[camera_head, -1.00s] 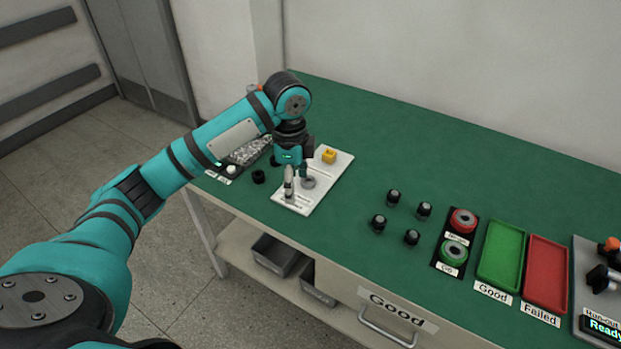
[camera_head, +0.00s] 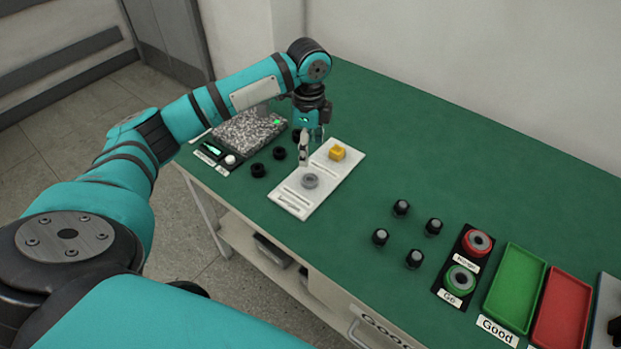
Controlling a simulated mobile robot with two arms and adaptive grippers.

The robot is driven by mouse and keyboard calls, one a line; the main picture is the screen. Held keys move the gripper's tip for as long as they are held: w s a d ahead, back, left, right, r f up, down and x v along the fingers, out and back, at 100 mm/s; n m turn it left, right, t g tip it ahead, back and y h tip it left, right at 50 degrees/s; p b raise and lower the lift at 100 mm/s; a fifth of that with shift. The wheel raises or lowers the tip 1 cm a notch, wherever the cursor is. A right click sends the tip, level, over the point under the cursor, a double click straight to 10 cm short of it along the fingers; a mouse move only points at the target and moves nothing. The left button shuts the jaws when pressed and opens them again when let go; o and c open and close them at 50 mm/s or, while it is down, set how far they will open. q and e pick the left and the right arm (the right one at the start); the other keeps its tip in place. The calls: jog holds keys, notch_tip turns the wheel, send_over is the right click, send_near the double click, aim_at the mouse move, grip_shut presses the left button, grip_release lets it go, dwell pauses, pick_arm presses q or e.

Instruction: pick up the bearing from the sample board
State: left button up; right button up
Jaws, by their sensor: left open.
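The sample board (camera_head: 325,176) is a white plate on the green table. The bearing, a small grey ring (camera_head: 310,181), lies on its middle. A yellow part (camera_head: 337,153) sits near the board's far end. My left gripper (camera_head: 311,150) points down with its fingers apart and empty, at the board's far left edge, behind the bearing and apart from it. The bearing shows in full. My right gripper is not in view.
A tray of small grey parts (camera_head: 249,131) and black rings (camera_head: 258,170) lie left of the board. Several black-and-grey pegs (camera_head: 401,208) stand to the right. The table's back is clear.

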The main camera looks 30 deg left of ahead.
aim_at(310, 176)
pick_arm(q)
notch_tip(310, 176, down, 4)
jog(key=shift+w+r, duration=0.1)
jog(key=shift+r, duration=0.1)
jog(key=shift+d+f+p, duration=0.1)
jog(key=shift+f+p, duration=0.25)
jog(key=shift+f, duration=1.05)
notch_tip(310, 176, down, 4)
jog(key=shift+d+r, duration=0.1)
jog(key=shift+r, duration=0.1)
jog(key=shift+f, duration=0.25)
jog(key=c, duration=1.3)
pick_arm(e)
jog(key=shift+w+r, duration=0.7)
